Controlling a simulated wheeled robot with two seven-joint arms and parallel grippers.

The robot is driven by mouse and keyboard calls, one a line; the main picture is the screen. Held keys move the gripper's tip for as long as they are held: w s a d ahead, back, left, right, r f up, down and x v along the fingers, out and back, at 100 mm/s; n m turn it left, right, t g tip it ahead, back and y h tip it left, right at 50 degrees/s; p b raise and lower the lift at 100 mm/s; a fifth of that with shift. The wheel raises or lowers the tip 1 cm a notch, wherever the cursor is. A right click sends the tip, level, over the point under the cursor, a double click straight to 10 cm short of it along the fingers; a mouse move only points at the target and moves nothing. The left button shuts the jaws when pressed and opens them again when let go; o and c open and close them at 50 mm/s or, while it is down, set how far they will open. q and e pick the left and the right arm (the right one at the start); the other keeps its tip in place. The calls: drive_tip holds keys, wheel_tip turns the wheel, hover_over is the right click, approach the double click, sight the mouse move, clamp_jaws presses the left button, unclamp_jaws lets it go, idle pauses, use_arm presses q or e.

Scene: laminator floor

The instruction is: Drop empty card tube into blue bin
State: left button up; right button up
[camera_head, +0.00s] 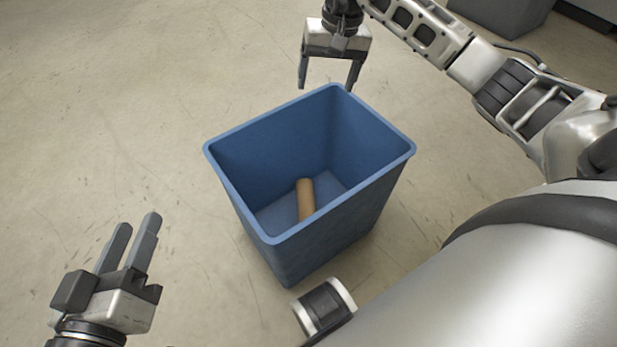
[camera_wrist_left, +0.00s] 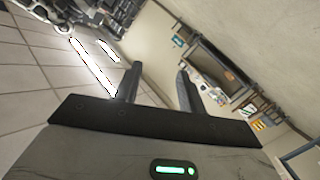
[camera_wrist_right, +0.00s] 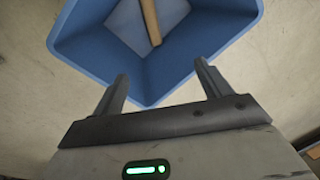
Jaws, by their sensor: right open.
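The blue bin (camera_head: 255,243) stands upright on the floor in the middle of the head view, and its rim shows in the right wrist view (camera_wrist_right: 75,55). The brown card tube (camera_head: 305,199) lies inside the bin, on its bottom and apart from both grippers. The tube also shows in the right wrist view (camera_wrist_right: 150,20). My right gripper (camera_head: 329,85) is open and empty, just beyond the bin's far rim. My left gripper (camera_head: 138,228) is open and empty, to the left of the bin and apart from it.
The pale scuffed floor (camera_head: 110,110) is clear to the left of the bin. A grey box-like object (camera_head: 505,12) stands at the top right of the head view. The left wrist view shows shelving with items (camera_wrist_left: 215,95) in the distance.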

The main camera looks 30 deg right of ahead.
use_arm(q)
drive_tip(key=shift+a+f+m+y+p, duration=0.2)
drive_tip(key=shift+f+m+y+p, duration=0.15)
drive_tip(key=shift+p, duration=0.25)
use_arm(e)
drive_tip(key=r, duration=0.5)
drive_tip(key=shift+s+d+r, duration=0.2)
drive_tip(key=shift+d+r, duration=0.15)
drive_tip(key=shift+d, duration=0.05)
use_arm(q)
drive_tip(key=shift+r, duration=0.1)
